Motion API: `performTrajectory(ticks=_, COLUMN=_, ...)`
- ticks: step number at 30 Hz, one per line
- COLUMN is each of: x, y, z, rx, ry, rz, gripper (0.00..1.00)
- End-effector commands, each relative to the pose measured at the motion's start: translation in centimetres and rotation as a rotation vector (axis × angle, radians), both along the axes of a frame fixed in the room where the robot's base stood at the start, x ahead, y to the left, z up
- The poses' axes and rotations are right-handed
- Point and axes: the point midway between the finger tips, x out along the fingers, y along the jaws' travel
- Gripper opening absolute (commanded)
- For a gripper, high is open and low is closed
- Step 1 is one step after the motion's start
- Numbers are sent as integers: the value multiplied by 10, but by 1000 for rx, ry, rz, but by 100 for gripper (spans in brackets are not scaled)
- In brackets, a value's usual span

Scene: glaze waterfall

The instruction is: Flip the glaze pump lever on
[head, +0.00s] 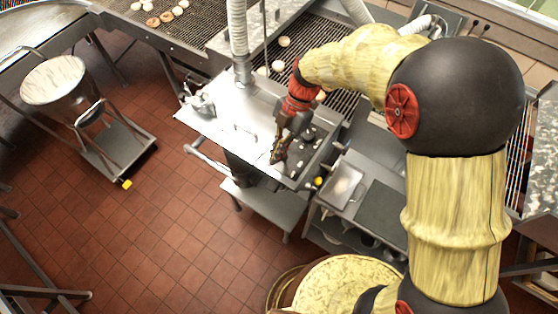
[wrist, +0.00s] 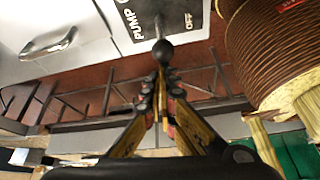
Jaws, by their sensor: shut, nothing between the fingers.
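The stem points down the picture, toward my fingers. My gripper (wrist: 160,74) is shut and empty. Its fingertips are just below the knob in the picture; I cannot tell whether they touch it. In the head view my gripper (head: 277,157) hangs at the front of the steel glazing machine (head: 215,125). I cannot make out the lever there.
A silver handle (wrist: 48,43) is on the panel left of the plate. In the head view, a worktable with a dark board (head: 381,214) stands right of the machine. A cart (head: 115,150) with a bucket stands on the left. Tiled floor (head: 160,240) in front is mostly clear.

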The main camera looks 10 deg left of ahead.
Motion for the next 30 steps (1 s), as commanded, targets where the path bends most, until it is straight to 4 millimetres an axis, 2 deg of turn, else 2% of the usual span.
performTrajectory(ticks=1, x=6, y=-2, z=-5, rx=15, ry=40, rz=-5, gripper=0)
performTrajectory(ticks=6, x=20, y=-8, z=-2, rx=76, ry=187, rz=-3, gripper=0)
performTrajectory(ticks=9, x=27, y=-10, z=1, rx=76, ry=179, rz=0, gripper=0)
performTrajectory(ticks=20, x=26, y=-10, z=7, rx=73, ry=180, rz=0, gripper=0)
performTrajectory(ticks=30, x=25, y=-10, z=20, rx=73, ry=180, rz=0, gripper=0)
